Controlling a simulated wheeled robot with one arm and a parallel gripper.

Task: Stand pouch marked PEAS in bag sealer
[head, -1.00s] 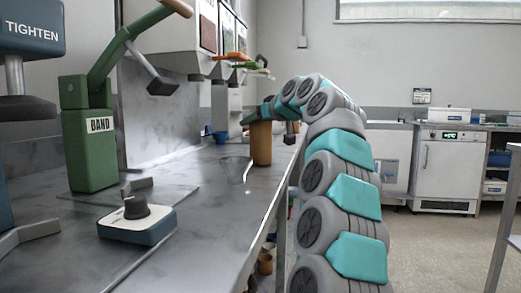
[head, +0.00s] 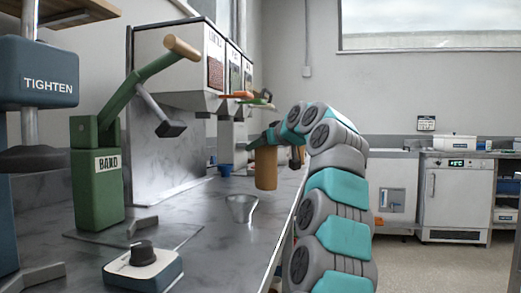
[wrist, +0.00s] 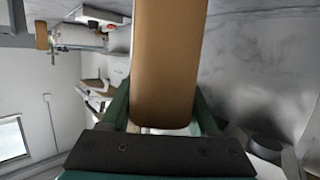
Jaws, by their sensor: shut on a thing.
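A plain tan pouch (head: 266,168) hangs upright in my gripper (head: 262,143) over the far right part of the bench. Its bottom end appears clear of the bench top. In the wrist view the pouch (wrist: 168,60) fills the space between the two green fingers (wrist: 165,112), which are shut on it. No lettering shows on the sides I see, so I cannot read PEAS. A green lever machine marked BAND (head: 97,190) stands at the left of the bench. I cannot tell from the frames whether it is the bag sealer.
A blue machine marked TIGHTEN (head: 40,78) stands at the near left. A dial box (head: 143,268) sits in front. A clear funnel-shaped cup (head: 240,207) stands near the bench edge. White dispensers (head: 180,60) hang at the back. The middle bench top (head: 195,225) is clear.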

